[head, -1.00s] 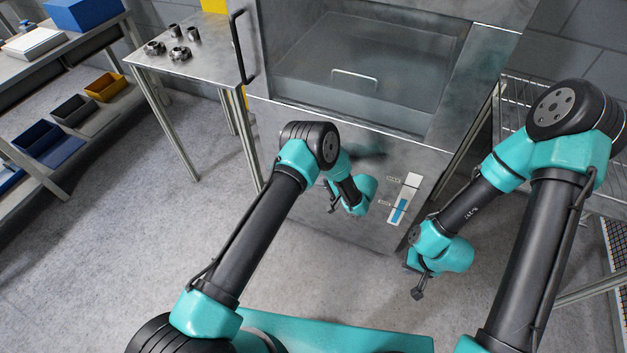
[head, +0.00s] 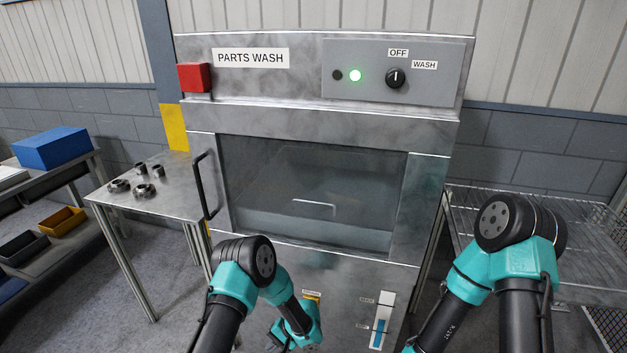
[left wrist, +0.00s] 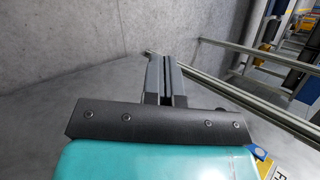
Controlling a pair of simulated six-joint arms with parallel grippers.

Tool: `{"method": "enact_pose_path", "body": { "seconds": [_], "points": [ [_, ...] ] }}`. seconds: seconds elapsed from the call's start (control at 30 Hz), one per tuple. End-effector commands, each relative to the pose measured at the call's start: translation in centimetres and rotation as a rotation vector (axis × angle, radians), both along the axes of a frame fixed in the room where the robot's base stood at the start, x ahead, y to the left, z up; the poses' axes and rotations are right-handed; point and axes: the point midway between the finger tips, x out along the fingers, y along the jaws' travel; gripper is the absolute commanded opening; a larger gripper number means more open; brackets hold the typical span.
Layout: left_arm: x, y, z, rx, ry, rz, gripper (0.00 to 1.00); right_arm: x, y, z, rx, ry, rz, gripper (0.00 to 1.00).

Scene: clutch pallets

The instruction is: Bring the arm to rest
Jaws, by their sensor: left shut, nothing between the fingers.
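My left arm (head: 243,262) reaches in from the bottom, bent at the elbow, its wrist (head: 300,325) hanging low in front of the wash cabinet. In the left wrist view my left gripper (left wrist: 165,68) has its two dark fingers together with nothing between them, above the grey floor. It touches nothing that I can see. My right arm (head: 510,240) is bent at the lower right; its gripper is below the picture's edge.
A metal table (head: 175,195) with several metal parts stands left. A wire rack (head: 540,215) stands right. Shelving with bins (head: 62,221) is far left.

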Motion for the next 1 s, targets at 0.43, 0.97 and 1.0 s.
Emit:
{"method": "enact_pose_path", "body": {
  "seconds": [0.43, 0.97, 1.0],
  "points": [
    [-13.9, 2.4, 2.0, -0.721, 0.212, 0.315, 0.0, 0.0, 0.0, 0.0, 0.0, 0.0, 0.0, 0.0],
    [-20.6, 7.8, 8.9, -1.019, -0.29, 0.523, 0.0, 0.0, 0.0, 0.0, 0.0, 0.0, 0.0, 0.0],
    [-20.7, 8.1, 9.1, -1.015, -0.309, 0.523, 0.0, 0.0, 0.0, 0.0, 0.0, 0.0, 0.0, 0.0]
  ]
}}
